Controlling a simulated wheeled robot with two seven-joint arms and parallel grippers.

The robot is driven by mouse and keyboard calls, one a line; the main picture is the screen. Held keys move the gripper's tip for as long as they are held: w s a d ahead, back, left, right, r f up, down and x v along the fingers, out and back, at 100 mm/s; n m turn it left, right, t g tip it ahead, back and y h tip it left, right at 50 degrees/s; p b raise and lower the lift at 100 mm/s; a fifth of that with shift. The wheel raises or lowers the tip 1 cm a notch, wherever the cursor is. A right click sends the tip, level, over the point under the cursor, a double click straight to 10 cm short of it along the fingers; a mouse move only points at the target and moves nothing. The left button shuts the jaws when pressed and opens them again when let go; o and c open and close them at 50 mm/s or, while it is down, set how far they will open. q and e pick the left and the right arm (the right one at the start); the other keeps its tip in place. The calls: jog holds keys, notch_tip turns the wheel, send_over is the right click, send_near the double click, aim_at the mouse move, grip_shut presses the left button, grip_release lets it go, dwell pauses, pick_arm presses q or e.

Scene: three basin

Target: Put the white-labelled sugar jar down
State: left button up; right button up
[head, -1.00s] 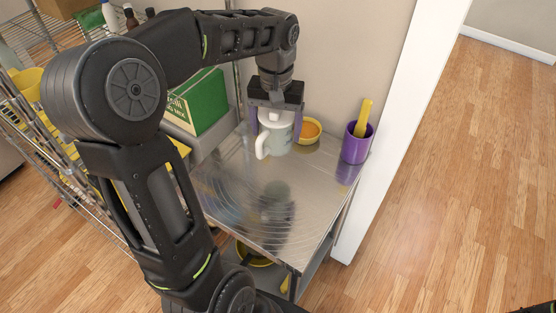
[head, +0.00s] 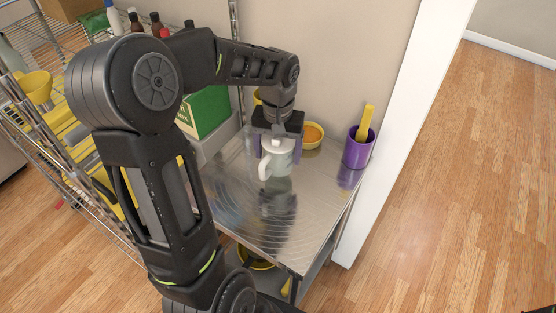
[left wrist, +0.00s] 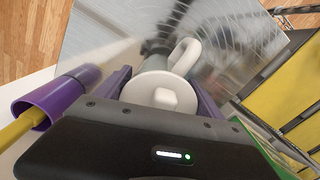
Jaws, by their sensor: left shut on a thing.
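The sugar jar (head: 279,162) is a pale, whitish pot with a lid and a looped white handle on its left side. My left gripper (head: 277,152) is shut on it from above, with purple fingers on both sides. The jar is upright, low over the metal table (head: 235,205), with its reflection just below; I cannot tell whether its base touches. In the left wrist view the jar's white lid and knob (left wrist: 163,92) sit between the fingers. Its label is not readable. My right gripper is not in view.
A yellow bowl with orange contents (head: 312,135) stands close behind the jar to the right. A purple cup (head: 357,150) holding a yellow utensil stands at the table's right edge. A green box (head: 210,110) is at the left. The table's front part is clear.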

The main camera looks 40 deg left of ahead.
aim_at(278, 162)
pick_arm(q)
jog(key=shift+f, duration=1.8)
jog(key=shift+f, duration=0.1)
jog(key=o, duration=1.8)
notch_tip(278, 162, up, 12)
jog(key=shift+r, duration=0.1)
